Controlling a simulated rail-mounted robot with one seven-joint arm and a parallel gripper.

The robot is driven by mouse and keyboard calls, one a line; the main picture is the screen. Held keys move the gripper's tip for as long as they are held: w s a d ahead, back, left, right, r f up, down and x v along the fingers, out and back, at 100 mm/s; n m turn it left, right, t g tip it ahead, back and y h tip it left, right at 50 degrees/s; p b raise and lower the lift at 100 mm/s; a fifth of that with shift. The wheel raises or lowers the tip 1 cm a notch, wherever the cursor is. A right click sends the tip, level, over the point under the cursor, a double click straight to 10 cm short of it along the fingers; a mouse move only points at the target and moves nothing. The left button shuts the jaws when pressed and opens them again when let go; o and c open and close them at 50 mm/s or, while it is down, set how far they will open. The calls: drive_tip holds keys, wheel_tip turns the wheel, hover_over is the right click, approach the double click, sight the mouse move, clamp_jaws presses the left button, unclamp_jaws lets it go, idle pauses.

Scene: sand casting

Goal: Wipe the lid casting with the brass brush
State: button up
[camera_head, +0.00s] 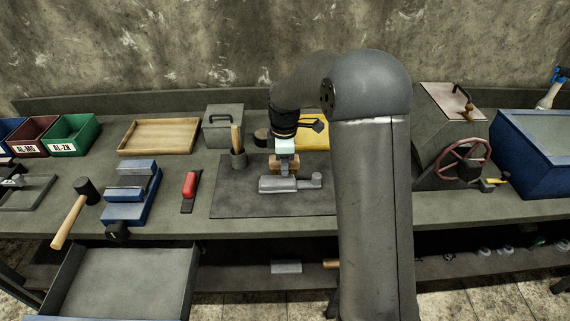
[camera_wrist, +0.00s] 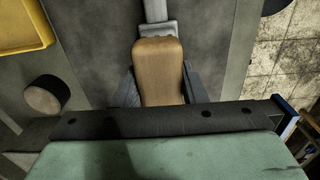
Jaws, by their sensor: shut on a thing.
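My gripper (camera_head: 285,168) is shut on the brass brush (camera_head: 277,161), whose tan wooden block stands between the two fingers in the wrist view (camera_wrist: 159,72). The bristles are hidden from both views. The lid casting (camera_head: 277,186) is a grey metal piece with a round stub at its right, lying on a dark mat (camera_head: 236,200) on the bench. The brush is right above or on the casting; I cannot tell whether they touch. A grey part of the casting shows beyond the block in the wrist view (camera_wrist: 156,10).
A wheeled machine (camera_head: 450,135) stands right.

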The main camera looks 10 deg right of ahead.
drive_tip(key=shift+r+p, duration=1.2)
drive_tip(key=shift+r, duration=0.9)
